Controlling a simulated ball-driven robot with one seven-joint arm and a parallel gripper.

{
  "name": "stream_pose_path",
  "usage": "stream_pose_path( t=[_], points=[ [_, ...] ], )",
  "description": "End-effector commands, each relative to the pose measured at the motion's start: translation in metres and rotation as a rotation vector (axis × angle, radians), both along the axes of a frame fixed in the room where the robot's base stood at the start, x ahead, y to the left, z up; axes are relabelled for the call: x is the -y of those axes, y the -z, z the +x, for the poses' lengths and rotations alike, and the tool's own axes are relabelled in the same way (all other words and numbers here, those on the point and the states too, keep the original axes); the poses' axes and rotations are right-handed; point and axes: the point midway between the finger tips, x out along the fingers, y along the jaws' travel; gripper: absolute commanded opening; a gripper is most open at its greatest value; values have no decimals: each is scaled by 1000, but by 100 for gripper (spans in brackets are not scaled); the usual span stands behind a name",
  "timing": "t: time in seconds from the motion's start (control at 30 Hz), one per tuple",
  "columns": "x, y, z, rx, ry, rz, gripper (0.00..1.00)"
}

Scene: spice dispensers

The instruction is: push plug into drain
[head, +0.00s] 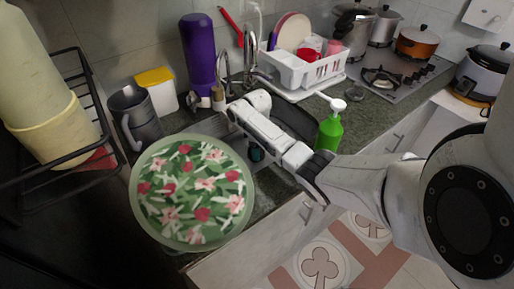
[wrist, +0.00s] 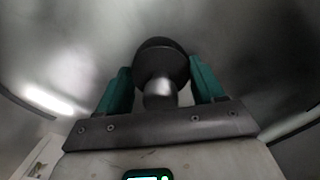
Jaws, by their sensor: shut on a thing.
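The plug (wrist: 161,58) is a dark round disc with a shiny metal knob facing my wrist. It sits between the two teal fingers of my gripper (wrist: 160,75), which is shut on it. Grey metal basin surface (wrist: 70,60) surrounds it in the wrist view. I cannot see the drain opening; the plug covers the area beyond it, so I cannot tell whether the plug is in the drain. In the head view my gripper (head: 256,152) reaches down into the sink (head: 278,178), mostly hidden by my arm and a plate.
A large floral plate (head: 194,192) blocks the sink's left side in the head view. The faucet (head: 249,52) and a purple bottle (head: 200,50) stand behind. A green soap bottle (head: 330,128) and a white dish rack (head: 305,68) are right of and behind my arm.

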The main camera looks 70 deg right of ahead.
Motion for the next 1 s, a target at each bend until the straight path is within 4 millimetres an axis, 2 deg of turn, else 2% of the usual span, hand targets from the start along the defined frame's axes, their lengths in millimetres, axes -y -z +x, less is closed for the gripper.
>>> stream_pose_path(
  t=[0.83, 0.87, 1.0],
  points=[
    [0, 16, 0, 0, 0, 0, 37],
    [0, 16, 0, 0, 0, 0, 70],
    [0, 17, 0, 0, 0, 1, 84]
  ],
)
